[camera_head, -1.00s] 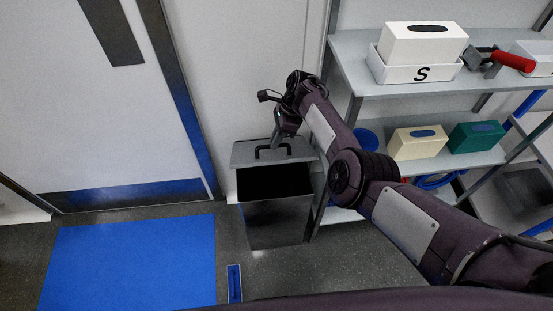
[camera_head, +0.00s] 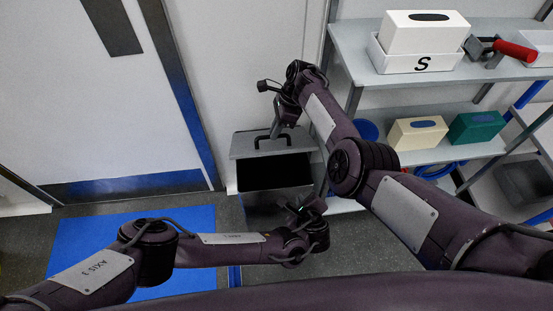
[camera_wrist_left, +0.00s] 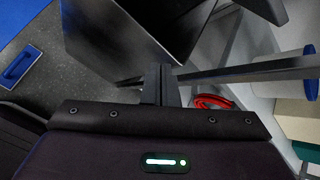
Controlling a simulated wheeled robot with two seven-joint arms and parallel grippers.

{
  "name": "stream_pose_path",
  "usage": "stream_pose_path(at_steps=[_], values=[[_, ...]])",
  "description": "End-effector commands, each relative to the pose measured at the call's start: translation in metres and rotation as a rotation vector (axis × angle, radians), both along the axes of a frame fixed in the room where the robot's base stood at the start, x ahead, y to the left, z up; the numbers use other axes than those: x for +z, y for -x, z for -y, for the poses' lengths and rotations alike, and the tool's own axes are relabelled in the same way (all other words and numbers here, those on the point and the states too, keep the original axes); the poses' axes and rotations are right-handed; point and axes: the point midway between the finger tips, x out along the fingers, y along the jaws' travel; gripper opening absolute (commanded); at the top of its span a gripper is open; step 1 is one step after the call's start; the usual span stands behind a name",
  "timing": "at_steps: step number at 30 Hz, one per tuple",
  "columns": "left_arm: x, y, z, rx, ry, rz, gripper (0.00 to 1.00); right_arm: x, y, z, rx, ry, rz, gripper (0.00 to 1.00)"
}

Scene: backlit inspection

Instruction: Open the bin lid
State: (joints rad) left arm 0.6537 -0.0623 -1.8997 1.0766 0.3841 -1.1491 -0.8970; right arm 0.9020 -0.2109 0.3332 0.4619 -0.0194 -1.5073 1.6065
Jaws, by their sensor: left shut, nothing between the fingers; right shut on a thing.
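The grey bin (camera_head: 254,207) stands against the wall, left of the shelf unit. Its lid (camera_head: 243,146) is raised at the back, and the dark inside shows. My right gripper (camera_head: 276,132) is shut on the black lid handle (camera_head: 261,142). My left gripper (camera_head: 292,208) is in front of the bin, shut and empty; its arm covers part of the bin's lower front. In the left wrist view, the shut left fingers (camera_wrist_left: 161,85) point toward the bin's dark side (camera_wrist_left: 115,45). Whether they touch it is unclear.
The shelf unit (camera_head: 350,50) stands close on the bin's right, with boxes and a red-handled tool (camera_head: 515,52). A blue mat (camera_head: 195,219) lies on the floor at left, before the door (camera_head: 100,110). A small blue floor item (camera_wrist_left: 20,66) shows in the left wrist view.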

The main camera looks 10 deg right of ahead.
Motion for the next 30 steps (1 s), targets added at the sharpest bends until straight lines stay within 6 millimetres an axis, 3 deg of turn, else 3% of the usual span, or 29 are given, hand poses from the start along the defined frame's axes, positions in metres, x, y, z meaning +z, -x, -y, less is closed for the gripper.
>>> stream_pose_path(at_steps=[4, 12, 20, 30], values=[[0.021, -0.002, -0.009, -0.169, -0.223, 0.148, 0.00, -0.003, -0.002, 0.002, -0.008, 0.002, 0.010, 0.00], [0.038, -0.009, -0.046, -0.326, -0.533, 0.317, 0.00, -0.003, -0.002, 0.002, -0.008, 0.002, 0.010, 0.00], [0.038, -0.021, -0.058, -0.353, -0.610, 0.354, 0.00, -0.003, -0.002, 0.002, -0.008, 0.002, 0.010, 0.00], [0.016, -0.075, -0.057, -0.351, -0.607, 0.352, 0.00, -0.002, -0.002, 0.002, -0.008, 0.002, 0.010, 0.00]])
